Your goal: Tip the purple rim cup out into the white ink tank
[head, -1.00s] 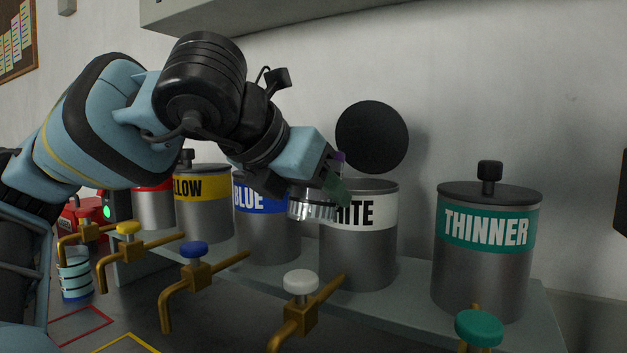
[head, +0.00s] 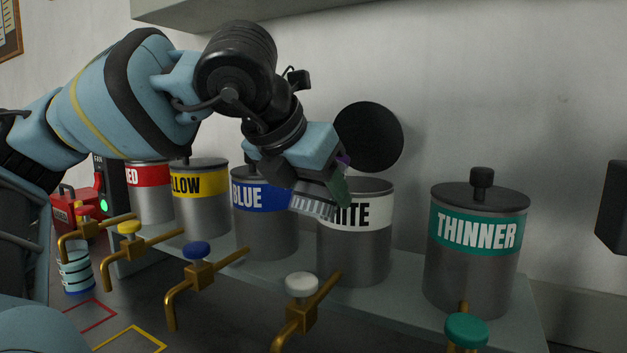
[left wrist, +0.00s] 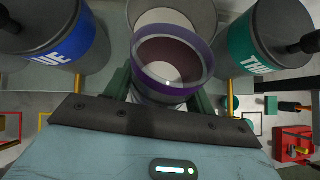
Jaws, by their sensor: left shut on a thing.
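My left gripper (head: 338,188) is shut on the purple rim cup (head: 312,206), a clear cup with marks on its wall. It holds the cup in the air at the front left of the white ink tank's top, and the cup looks tilted. The gripper hides much of the cup. In the left wrist view the purple rim (left wrist: 206,62) faces the camera between the fingers; I cannot tell how much is inside. The white ink tank (head: 368,245) is a metal can with a white band. It stands open, with a pale inside (left wrist: 165,17). My right gripper is not in view.
The blue tank (head: 265,232) stands left of the white one, the lidded thinner tank (head: 472,262) right. A round black lid (head: 368,137) is upright behind the white tank. Brass taps (head: 301,315) stick out in front. A striped cup (head: 75,270) stands at lower left.

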